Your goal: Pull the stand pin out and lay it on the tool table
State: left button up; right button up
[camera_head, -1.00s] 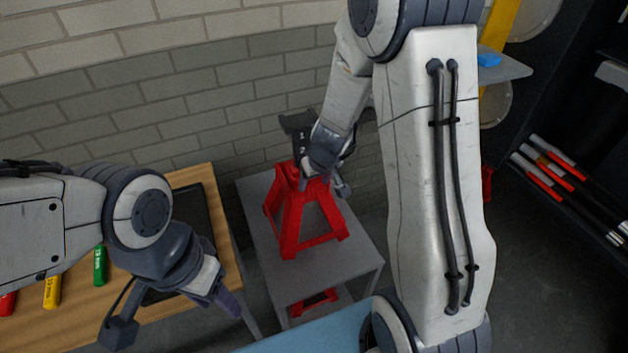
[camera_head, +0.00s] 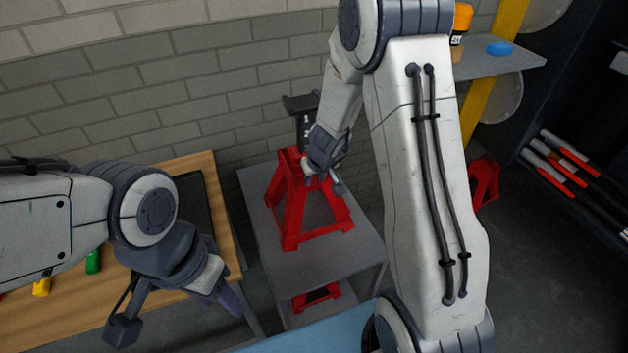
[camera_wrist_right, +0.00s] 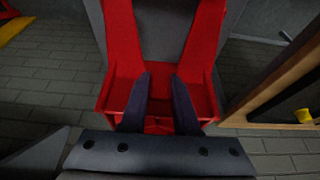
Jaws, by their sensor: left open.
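A red jack stand (camera_head: 292,221) with a dark upright post (camera_head: 303,122) stands on a small grey table (camera_head: 335,262). My right gripper (camera_head: 324,182) is at the upper part of the stand, and its own arm partly covers it. In the right wrist view its two dark fingers (camera_wrist_right: 161,78) are apart, with the red stand (camera_wrist_right: 120,45) beyond them and nothing seen held. I cannot make out the stand pin. My left gripper (camera_head: 232,303) is open and empty beside the wooden table (camera_head: 228,225), which has a black mat (camera_head: 193,205).
Green (camera_head: 93,261) and yellow (camera_head: 42,287) handled tools lie on the wooden table. A grey shelf (camera_head: 490,66) with a blue item (camera_head: 499,48) is at the upper right. A second red stand (camera_head: 484,181) is behind my right arm. A brick wall closes the back.

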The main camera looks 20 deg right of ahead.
grip_shut()
jog(key=shift+s, duration=0.1)
jog(key=s+b, duration=0.5)
jog(key=s, duration=0.3)
jog(key=shift+d, duration=0.15)
dwell(0.6)
dwell(0.6)
